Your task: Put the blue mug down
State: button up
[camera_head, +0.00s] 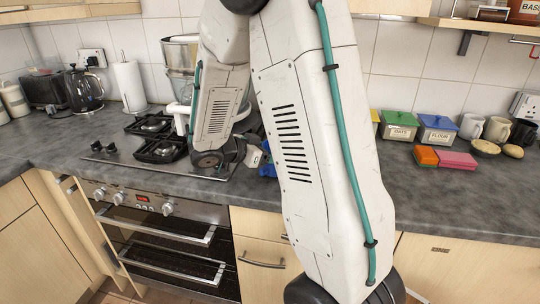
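A small blue patch (267,170), probably the blue mug, shows just left of my large upper arm link, low over the counter by the hob's right end. Most of it is hidden behind that link. The end of my arm with my gripper (255,157) is right beside the blue patch. The fingers are too small and too covered to tell if they are open or shut, or if they touch the mug. I cannot tell whether the blue thing rests on the counter.
The front right counter (450,205) is clear.

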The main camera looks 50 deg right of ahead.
jog(key=shift+f, duration=0.5)
jog(key=shift+f, duration=0.1)
jog(key=o, duration=1.2)
